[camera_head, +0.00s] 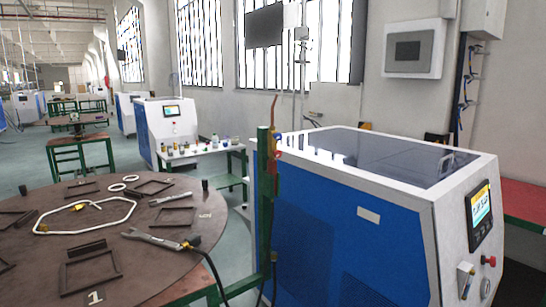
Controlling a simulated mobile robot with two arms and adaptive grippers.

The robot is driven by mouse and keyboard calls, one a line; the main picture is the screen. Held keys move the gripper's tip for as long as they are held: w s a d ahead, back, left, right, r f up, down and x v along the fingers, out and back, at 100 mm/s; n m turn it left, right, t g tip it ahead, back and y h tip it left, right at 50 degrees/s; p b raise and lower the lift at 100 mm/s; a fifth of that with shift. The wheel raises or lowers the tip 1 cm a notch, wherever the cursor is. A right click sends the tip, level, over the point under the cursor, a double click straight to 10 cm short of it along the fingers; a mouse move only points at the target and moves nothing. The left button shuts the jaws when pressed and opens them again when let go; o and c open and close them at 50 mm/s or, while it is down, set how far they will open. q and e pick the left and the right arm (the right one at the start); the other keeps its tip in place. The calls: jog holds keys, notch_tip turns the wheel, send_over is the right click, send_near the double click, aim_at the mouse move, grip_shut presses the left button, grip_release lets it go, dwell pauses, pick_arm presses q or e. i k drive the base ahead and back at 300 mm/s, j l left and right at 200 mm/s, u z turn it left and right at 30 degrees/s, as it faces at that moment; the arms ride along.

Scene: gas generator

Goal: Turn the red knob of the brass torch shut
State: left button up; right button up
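The brass torch (278,140) stands upright at the top of a green post (266,195), with its thin copper tube pointing up. Small red knobs (278,154) show on its body; it is too small to tell how far they are turned. Neither of my grippers is in view.
A blue and white generator (345,235) with a small screen (480,210) and a red button (489,261) stands right of the post. A round brown table (150,275) at left holds metal frames and a grey tool (152,239). A white bench (200,152) stands behind.

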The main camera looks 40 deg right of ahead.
aim_at(278, 154)
jog(key=l+z, duration=0.1)
jog(key=z, duration=0.25)
jog(key=i+l+z, duration=0.1)
jog(key=z, duration=0.25)
jog(key=l+z, duration=0.1)
jog(key=z, duration=0.2)
jog(key=i+j, duration=0.05)
